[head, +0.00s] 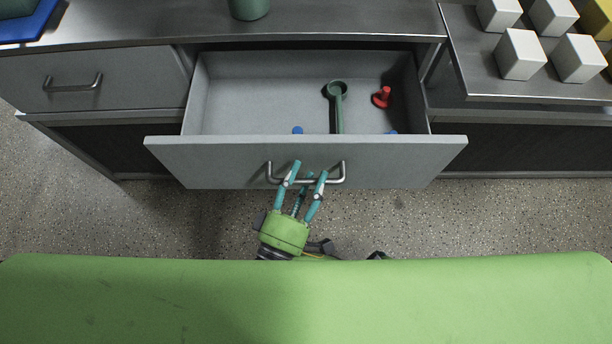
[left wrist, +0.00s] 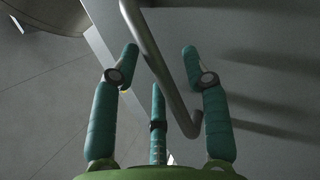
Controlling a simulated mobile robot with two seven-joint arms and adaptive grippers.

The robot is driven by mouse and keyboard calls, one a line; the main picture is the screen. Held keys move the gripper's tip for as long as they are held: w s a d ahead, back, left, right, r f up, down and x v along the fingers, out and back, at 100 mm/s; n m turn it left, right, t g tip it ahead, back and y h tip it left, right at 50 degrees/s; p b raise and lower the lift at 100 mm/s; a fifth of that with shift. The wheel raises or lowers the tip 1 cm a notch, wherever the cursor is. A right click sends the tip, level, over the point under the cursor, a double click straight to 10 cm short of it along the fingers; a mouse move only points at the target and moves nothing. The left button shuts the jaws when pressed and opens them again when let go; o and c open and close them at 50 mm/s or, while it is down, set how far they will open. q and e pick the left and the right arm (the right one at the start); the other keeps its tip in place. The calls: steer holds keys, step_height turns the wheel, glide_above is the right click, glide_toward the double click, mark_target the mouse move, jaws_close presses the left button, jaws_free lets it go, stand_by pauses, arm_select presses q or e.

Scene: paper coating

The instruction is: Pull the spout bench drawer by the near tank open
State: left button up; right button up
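A grey drawer (head: 230,163) under the metal bench stands pulled out, its inside in plain view. Its bar handle (head: 336,178) is on the front panel, right of the panel's middle line or close to it. My left gripper (head: 308,171) is at this handle, with its teal fingers reaching up over the bar. In the left wrist view the handle (left wrist: 153,52) runs between the spread fingers of the gripper (left wrist: 160,60), and I see no finger clamped on it. The right gripper is not in view.
Inside the drawer lie a green spoon-like tool (head: 338,105), a red piece (head: 382,97) and small blue pieces (head: 297,130). A shut drawer (head: 125,83) is to the left. White blocks (head: 520,55) stand on the right bench top; a green cup (head: 249,8) stands at the back.

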arm_select(q)
steer(key=v, duration=1.2)
stand_by(0.3)
